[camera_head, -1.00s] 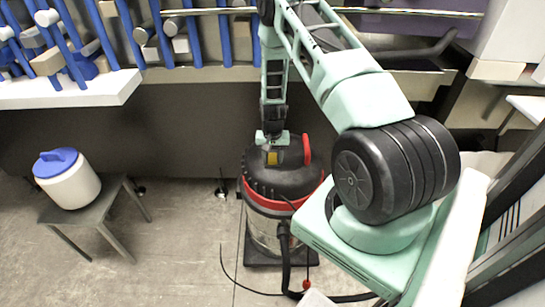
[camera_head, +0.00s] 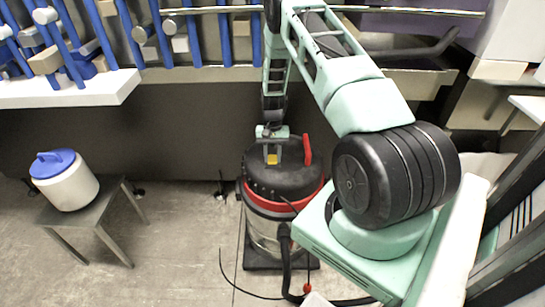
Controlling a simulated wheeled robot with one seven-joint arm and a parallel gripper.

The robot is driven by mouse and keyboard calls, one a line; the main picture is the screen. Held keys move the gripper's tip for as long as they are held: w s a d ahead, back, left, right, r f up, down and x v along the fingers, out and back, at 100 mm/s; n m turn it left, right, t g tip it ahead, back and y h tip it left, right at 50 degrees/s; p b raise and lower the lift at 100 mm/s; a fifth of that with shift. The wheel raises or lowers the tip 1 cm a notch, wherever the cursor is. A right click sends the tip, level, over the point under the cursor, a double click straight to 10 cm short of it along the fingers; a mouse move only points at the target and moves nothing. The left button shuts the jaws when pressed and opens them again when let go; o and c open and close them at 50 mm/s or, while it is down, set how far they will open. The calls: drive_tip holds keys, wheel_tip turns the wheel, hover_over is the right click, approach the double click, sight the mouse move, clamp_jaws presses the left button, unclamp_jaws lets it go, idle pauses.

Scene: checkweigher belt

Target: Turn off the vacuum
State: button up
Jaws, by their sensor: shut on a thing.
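The vacuum (camera_head: 265,186) stands on the floor on a dark base, with a black domed lid, a red band and a metal drum. A red lever (camera_head: 308,150) stands up at the right of its lid. A small yellow part (camera_head: 271,160) shows on top of the lid. My gripper (camera_head: 271,148) points down at the top of the lid, just above the yellow part and left of the red lever. It is shut on a small part there; its fingers and wrist hide most of what it grips.
A black hose (camera_head: 286,262) and thin cable run from the vacuum across the floor. A white jug with a blue lid (camera_head: 66,182) sits on a grey stool (camera_head: 110,212) at the left. A white shelf (camera_head: 100,90) with blue racks is behind. Floor between stool and vacuum is mostly clear.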

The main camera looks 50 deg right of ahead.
sight(272, 160)
drive_tip(key=o, duration=1)
wheel_tip(272, 160, up, 10)
drive_tip(key=shift+r+b, duration=0.1)
drive_tip(key=shift+b, duration=0.8)
drive_tip(key=s+a+r+n, duration=0.1)
drive_tip(key=a+r+n, duration=0.45)
drive_tip(key=a, duration=0.95)
drive_tip(key=s+a+r+n, duration=0.1)
drive_tip(key=a+r+n, duration=0.2)
drive_tip(key=a+r, duration=0.9)
drive_tip(key=s+a+n, duration=0.3)
drive_tip(key=s+a, duration=0.2)
drive_tip(key=s, duration=0.2)
drive_tip(key=s+a+r+n+t+h, duration=0.1)
drive_tip(key=s+a+n, duration=0.2)
drive_tip(key=s+a, duration=0.2)
drive_tip(key=s+a+r+n+t, duration=0.1)
drive_tip(key=s+a+n, duration=0.2)
drive_tip(key=s, duration=0.6)
drive_tip(key=shift+s+a+r+h, duration=0.1)
drive_tip(key=shift+a+h, duration=0.05)
drive_tip(key=shift+a, duration=0.5)
drive_tip(key=shift+s+a+r+h, duration=0.1)
drive_tip(key=shift+a+h, duration=0.05)
drive_tip(key=shift+a, duration=0.45)
